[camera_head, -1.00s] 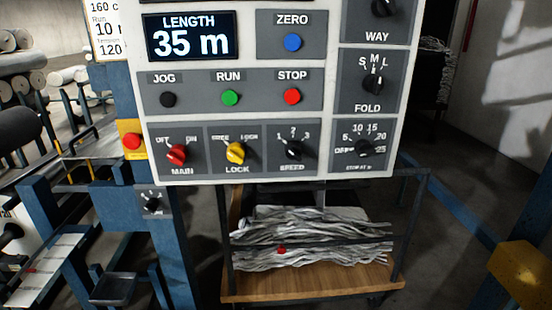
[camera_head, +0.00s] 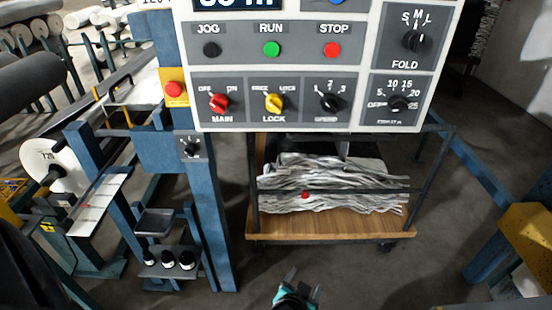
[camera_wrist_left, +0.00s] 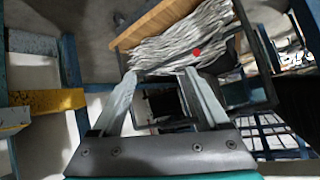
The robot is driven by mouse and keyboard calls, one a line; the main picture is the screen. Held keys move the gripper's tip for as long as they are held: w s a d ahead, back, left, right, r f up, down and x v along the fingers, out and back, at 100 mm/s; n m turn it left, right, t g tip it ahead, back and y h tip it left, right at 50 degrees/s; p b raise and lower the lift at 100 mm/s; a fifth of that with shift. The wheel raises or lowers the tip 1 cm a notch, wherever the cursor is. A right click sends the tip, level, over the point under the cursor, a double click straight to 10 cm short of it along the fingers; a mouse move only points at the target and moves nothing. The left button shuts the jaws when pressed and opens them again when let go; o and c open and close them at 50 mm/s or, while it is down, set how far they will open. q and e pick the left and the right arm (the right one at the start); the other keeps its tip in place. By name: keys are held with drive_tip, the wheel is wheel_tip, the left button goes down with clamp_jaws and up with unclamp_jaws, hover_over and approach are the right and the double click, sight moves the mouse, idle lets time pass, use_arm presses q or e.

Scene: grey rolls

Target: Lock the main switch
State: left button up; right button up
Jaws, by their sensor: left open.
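The white control panel (camera_head: 188,60) is at the top of the head view. Its red MAIN switch (camera_head: 219,102), marked OFF and ON, is at the bottom left. The yellow LOCK knob (camera_head: 274,102), marked FREE and LOCK, is just right of it. I cannot tell clearly which mark either knob points to. My left gripper (camera_head: 303,281) is at the bottom of the head view, well below the panel and apart from it. In the left wrist view its two fingers (camera_wrist_left: 160,75) are spread with nothing between them. The panel is outside the wrist view. My right gripper is not seen.
Other controls sit close by: the SPEED knob (camera_head: 331,103), the RUN button (camera_head: 271,49) and a red button on a yellow box (camera_head: 174,89). A wooden-based cart (camera_head: 330,229) with grey strips stands below the panel. A blue post (camera_head: 215,220) is at its left.

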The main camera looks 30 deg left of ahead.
use_arm(q)
drive_tip(key=w+a+r+n+t+y+p, duration=0.1)
drive_tip(key=w+a+r+n+t+y, duration=0.1)
drive_tip(key=r, duration=0.8)
drive_tip(key=w+a+r+n+t+y+p, duration=0.1)
drive_tip(key=w+a+r+t, duration=0.15)
drive_tip(key=r, duration=0.85)
drive_tip(key=n+y, duration=0.4)
drive_tip(key=y, duration=0.1)
approach(274, 109)
drive_tip(key=shift+t, duration=0.25)
drive_tip(key=p+x, duration=0.3)
drive_tip(key=x, duration=0.7)
drive_tip(key=shift+f, duration=0.2)
clamp_jaws()
